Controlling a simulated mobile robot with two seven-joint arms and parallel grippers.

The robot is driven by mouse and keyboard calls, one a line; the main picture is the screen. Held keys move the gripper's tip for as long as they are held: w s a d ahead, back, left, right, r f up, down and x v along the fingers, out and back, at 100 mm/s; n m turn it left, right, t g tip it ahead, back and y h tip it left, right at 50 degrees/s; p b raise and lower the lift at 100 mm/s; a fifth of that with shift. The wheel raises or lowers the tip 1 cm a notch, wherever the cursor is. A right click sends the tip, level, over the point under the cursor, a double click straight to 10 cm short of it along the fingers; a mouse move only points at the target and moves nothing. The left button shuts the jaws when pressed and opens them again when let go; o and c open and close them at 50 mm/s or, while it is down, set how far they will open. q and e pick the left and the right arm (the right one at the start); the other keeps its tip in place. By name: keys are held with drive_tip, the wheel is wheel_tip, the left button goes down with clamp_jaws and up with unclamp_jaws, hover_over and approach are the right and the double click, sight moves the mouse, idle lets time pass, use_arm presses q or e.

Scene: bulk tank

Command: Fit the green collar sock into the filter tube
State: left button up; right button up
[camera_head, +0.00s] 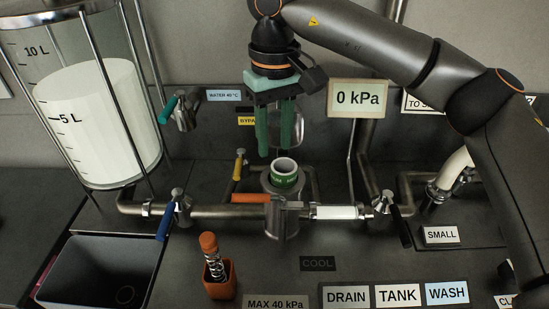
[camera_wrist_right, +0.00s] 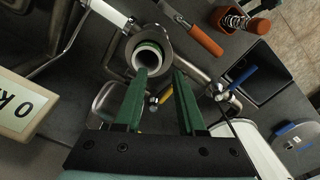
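The green collar sock (camera_head: 285,184) has a green band with lettering and a white rim. It stands upright in the mouth of the metal filter tube (camera_head: 283,219), its collar showing above the tube's rim. In the right wrist view the sock (camera_wrist_right: 148,56) shows as a ring inside the tube mouth. How deep it sits is hidden. My right gripper (camera_head: 275,146) is above and behind the sock, fingers pointing down, apart from it. In the right wrist view its green fingers (camera_wrist_right: 160,74) are spread with nothing between them. My left gripper is not in view.
Pipes run both ways from the tube, with blue (camera_head: 165,221), yellow (camera_head: 239,167) and black (camera_head: 401,226) valve handles. An orange handle (camera_head: 250,198) lies left of the tube. An orange cup with a spring (camera_head: 219,282) and a grey bin (camera_head: 58,292) are in front. The gauge (camera_head: 357,99) reads 0 kPa.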

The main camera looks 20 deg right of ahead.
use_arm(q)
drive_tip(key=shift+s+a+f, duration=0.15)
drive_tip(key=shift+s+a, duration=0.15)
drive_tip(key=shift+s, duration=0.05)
use_arm(e)
drive_tip(key=shift+r, duration=2.55)
